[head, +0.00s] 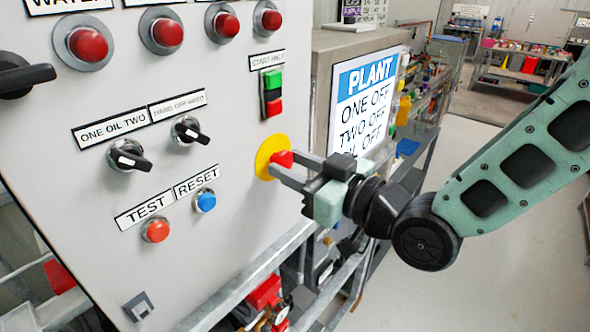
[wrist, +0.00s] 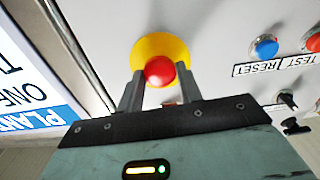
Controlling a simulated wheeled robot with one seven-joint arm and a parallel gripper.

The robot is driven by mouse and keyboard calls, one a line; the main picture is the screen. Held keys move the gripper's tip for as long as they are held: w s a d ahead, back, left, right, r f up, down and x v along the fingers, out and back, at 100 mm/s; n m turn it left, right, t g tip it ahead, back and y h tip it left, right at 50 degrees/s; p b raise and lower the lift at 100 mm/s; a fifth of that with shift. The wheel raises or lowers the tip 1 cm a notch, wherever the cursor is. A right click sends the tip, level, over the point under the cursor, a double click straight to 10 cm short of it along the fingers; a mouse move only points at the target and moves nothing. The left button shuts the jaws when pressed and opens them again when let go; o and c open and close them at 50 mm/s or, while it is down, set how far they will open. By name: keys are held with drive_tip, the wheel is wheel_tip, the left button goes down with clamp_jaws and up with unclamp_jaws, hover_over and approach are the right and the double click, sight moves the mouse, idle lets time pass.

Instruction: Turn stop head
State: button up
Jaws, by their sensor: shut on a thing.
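In the wrist view the red head (wrist: 159,70) sits in front of the yellow disc (wrist: 160,48), between the fingertips. My gripper (head: 284,167) reaches in from the right and is shut on the stop head, one finger on each side. It also shows in the wrist view (wrist: 160,84). The near finger hides part of the head in the head view.
A green and red start-halt switch (head: 272,93) sits just above. Black selector knobs (head: 128,156), a blue reset button (head: 205,200) and a red test button (head: 155,230) lie to the left. A plant display (head: 365,105) stands behind, right of the panel. Metal rails run below.

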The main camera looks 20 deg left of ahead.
drive_tip(key=m+b, duration=0.1)
drive_tip(key=m, duration=0.3)
drive_tip(key=o, duration=1)
drive_tip(key=shift+d, duration=0.15)
